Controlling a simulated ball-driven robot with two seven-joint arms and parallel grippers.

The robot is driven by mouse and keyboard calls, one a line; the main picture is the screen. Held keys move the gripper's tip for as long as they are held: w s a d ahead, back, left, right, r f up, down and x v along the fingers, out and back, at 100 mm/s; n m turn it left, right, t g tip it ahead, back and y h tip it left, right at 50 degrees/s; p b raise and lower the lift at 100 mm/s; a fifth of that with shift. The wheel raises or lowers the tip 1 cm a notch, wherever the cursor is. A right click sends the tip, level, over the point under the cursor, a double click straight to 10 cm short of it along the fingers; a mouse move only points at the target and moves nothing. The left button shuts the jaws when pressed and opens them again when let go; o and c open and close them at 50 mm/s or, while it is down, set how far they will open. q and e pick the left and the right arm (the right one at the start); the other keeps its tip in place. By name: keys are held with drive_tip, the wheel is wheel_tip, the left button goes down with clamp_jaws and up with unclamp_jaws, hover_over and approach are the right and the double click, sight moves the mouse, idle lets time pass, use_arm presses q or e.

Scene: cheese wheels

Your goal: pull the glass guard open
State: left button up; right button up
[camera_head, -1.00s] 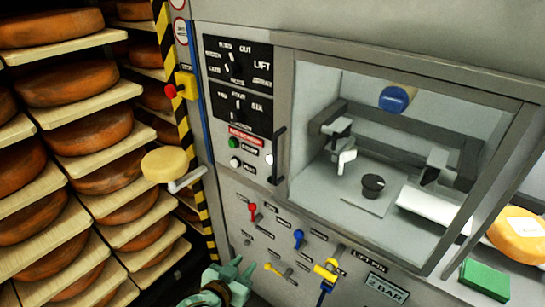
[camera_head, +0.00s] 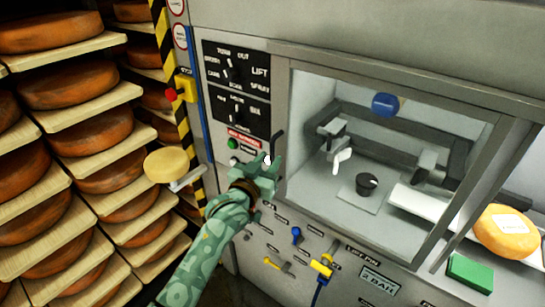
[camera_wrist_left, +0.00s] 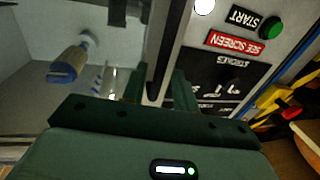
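The glass guard (camera_head: 283,105) covers the machine's chamber on the right of the head view and looks closed. Its dark upright handle (camera_head: 277,145) is at the guard's left edge, with its lower part hidden by my gripper. My left gripper (camera_head: 266,164) is at the lower part of the handle, fingers apart. In the left wrist view the dark handle bar (camera_wrist_left: 158,55) runs between the two green fingers (camera_wrist_left: 157,88), with a gap visible on its left side. I cannot tell whether a finger touches it. My right gripper is not in view.
A control panel (camera_head: 237,90) is left of the handle, with a green start button (camera_head: 233,143) close by. Levers (camera_head: 321,268) are below. Shelves of cheese wheels (camera_head: 95,85) fill the left.

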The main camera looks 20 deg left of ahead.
use_arm(q)
drive_tip(key=shift+w+d, duration=0.15)
drive_tip(key=shift+w, duration=0.55)
drive_tip(key=shift+w+d, duration=0.1)
drive_tip(key=shift+w, duration=0.6)
clamp_jaws()
